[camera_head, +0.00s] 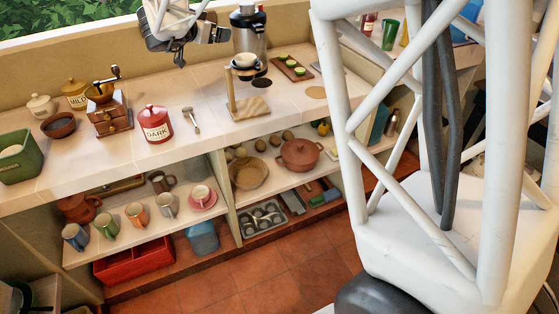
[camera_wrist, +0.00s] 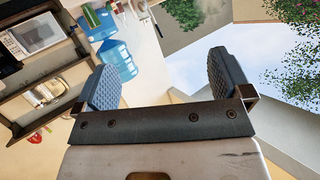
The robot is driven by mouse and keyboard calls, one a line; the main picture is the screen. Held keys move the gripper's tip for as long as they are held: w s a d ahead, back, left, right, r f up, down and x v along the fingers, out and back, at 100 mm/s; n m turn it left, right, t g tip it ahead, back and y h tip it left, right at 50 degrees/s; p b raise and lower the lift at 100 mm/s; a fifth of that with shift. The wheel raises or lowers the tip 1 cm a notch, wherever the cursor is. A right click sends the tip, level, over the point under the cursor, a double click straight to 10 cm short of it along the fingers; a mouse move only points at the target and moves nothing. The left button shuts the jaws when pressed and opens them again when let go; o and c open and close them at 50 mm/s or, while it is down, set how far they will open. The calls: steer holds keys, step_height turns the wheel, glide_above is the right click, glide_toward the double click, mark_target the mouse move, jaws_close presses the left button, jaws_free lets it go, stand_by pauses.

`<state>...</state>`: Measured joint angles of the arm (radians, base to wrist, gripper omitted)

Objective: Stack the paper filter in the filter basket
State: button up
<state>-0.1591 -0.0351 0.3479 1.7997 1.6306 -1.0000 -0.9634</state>
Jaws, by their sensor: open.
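A pour-over stand (camera_head: 233,94) with a wooden base stands on the counter in the head view, and a pale filter basket (camera_head: 245,62) sits in its upper ring. A flat tan round piece (camera_head: 316,92), possibly the paper filter, lies on the counter to the right of the stand. I cannot tell for sure what it is. My gripper (camera_head: 196,42) is above the back of the counter, left of the stand and apart from it. In the wrist view, my gripper (camera_wrist: 164,78) is open, with nothing between its two padded fingers.
A steel urn (camera_head: 249,32) stands behind the stand. A dark disc (camera_head: 261,83) and a board of green items (camera_head: 293,68) lie nearby. The counter's front edge is mostly clear.

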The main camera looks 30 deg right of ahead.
steer(key=s+a+r+n+t+y, duration=0.4)
steer(key=s+r+n+t+y, duration=0.2)
steer(key=s+y, duration=0.1)
steer(key=s+a+f+n+g+y, duration=0.1)
steer(key=s+a+n+y, duration=0.15)
steer(key=s, duration=0.35)
steer(key=s+a+f+n+g+y, duration=0.1)
steer(key=s+f+n+y, duration=0.15)
steer(key=s, duration=0.25)
steer(key=s+d+f+g, duration=0.1)
steer(key=s+f+g, duration=0.2)
steer(key=s, duration=0.7)
steer(key=s+d+f+n+g, duration=0.1)
steer(key=s+d+f+g, duration=0.1)
steer(key=s, duration=0.9)
steer(key=s+d+f+g, duration=0.2)
steer(key=s+f+g, duration=0.3)
steer(key=s, duration=0.5)
steer(key=shift+s+d+f+h, duration=0.25)
steer(key=shift+f+h, duration=0.15)
steer(key=shift+f, duration=0.45)
